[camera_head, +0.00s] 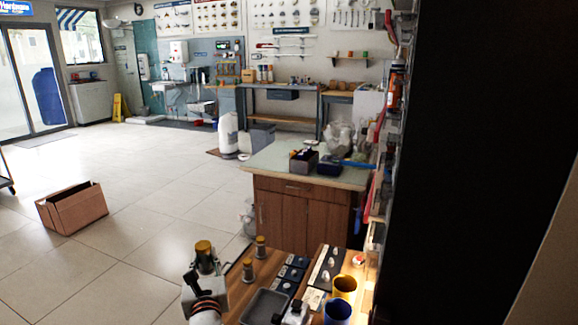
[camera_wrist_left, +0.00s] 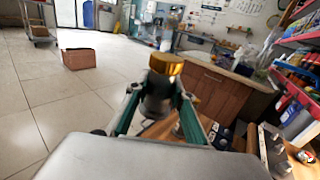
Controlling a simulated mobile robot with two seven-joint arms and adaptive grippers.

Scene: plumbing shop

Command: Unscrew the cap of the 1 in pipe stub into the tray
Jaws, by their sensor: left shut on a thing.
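My left gripper (camera_wrist_left: 158,92) is shut on a dark grey pipe stub (camera_wrist_left: 156,100) with a gold cap (camera_wrist_left: 165,65). The fingers sit on either side of the grey body, below the cap. The head view shows this gold cap (camera_head: 204,246) on top, close to upright, above my white left wrist at the bench's left edge. Two smaller capped stubs, a nearer one (camera_head: 248,271) and a farther one (camera_head: 261,247), stand on the bench to its right. The grey tray (camera_head: 265,307) lies right of the gripper. No size marking is readable. My right gripper is not visible.
The wooden bench (camera_head: 272,262) also holds dark blocks, a strip of small pale parts (camera_head: 327,265), a yellow cup (camera_head: 344,287) and a blue cup (camera_head: 337,312). A dark panel fills the right side. Open floor (camera_head: 130,255) lies left, with a cardboard box (camera_head: 72,208).

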